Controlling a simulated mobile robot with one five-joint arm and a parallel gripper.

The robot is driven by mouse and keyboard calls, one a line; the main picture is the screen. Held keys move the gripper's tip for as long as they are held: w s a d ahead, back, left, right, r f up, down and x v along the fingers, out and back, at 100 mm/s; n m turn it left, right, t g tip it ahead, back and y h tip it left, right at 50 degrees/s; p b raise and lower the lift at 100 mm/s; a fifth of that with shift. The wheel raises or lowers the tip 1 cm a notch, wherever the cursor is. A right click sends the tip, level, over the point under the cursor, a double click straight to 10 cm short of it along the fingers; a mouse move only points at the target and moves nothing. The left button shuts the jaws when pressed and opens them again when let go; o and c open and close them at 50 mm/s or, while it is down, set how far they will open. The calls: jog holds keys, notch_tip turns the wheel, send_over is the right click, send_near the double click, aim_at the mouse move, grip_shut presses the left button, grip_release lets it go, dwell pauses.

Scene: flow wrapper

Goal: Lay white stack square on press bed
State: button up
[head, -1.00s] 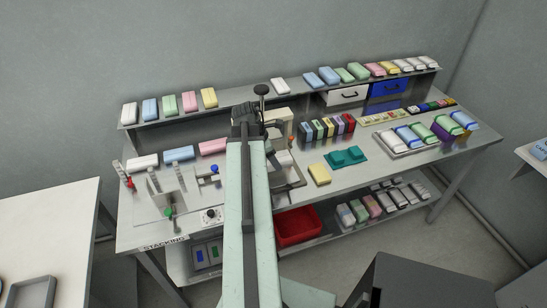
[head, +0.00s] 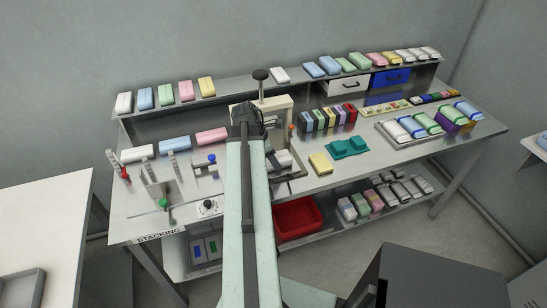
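The press has a beige head (head: 279,106) with a black knob on top, at the back middle of the table. Its grey bed (head: 291,177) is partly hidden behind my arm. A white block (head: 283,158), perhaps the white stack, shows just right of my arm, low inside the press. Its left part is hidden, so I cannot tell whether it rests on the bed or lies square. My gripper (head: 246,118) is dark and in front of the press. Its fingertips are hidden by the wrist, and I cannot see whether it holds anything.
A yellow block (head: 320,163) and a teal fixture (head: 346,148) stand right of the press. The stacking station (head: 160,190), with upright posts, is at left. Several coloured stacks line the back shelf (head: 235,91). A red bin (head: 297,218) sits below the table.

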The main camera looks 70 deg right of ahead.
jog(key=shift+f, duration=0.2)
jog(key=o, duration=1.4)
jog(key=p+v, duration=0.7)
jog(key=v, duration=0.1)
jog(key=shift+s, duration=0.1)
jog(key=shift+f, duration=0.1)
